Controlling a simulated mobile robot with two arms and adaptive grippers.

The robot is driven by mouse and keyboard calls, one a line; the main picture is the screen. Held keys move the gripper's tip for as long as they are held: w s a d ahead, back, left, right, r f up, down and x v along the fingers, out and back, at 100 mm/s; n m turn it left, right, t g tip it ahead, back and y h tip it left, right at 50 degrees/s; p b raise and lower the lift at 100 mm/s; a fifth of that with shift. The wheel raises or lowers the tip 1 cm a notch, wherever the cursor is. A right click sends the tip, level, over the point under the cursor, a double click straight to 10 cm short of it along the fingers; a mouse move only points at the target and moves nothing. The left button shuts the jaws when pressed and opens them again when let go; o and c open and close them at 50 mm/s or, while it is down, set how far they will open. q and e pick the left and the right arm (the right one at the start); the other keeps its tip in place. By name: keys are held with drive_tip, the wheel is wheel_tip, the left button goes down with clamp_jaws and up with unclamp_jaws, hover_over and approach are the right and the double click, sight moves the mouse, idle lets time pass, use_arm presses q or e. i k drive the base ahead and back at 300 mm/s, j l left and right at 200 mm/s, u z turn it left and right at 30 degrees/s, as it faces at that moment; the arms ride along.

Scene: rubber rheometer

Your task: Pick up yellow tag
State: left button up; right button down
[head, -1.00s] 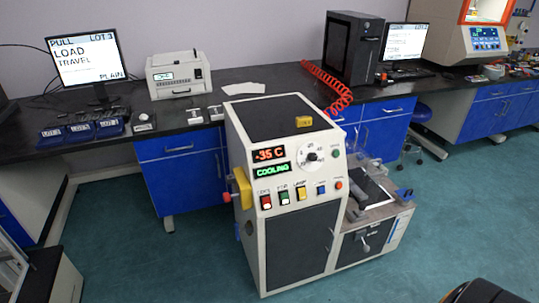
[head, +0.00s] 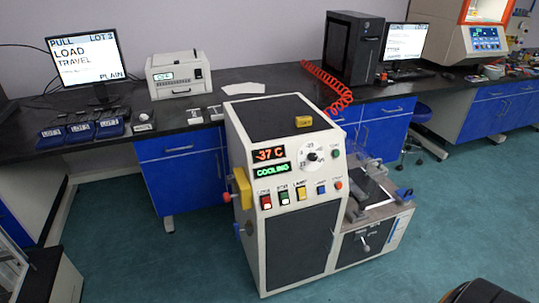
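A small yellow tag (head: 303,121) lies on the top of the white-and-black machine (head: 285,190), near its front right edge. It looks like a flat block with dark marks that are too small to read. It stands clear of other things there. Neither my left nor my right gripper is in view.
The machine shows -37 C and COOLING, with a dial (head: 312,156) and several buttons. A larger yellow part (head: 241,188) sticks out at its left side. A side bench (head: 380,212) with a dark fixture is at its right. Floor in front is free.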

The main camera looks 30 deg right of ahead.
sight(307, 120)
drive_tip(key=z, duration=1.3)
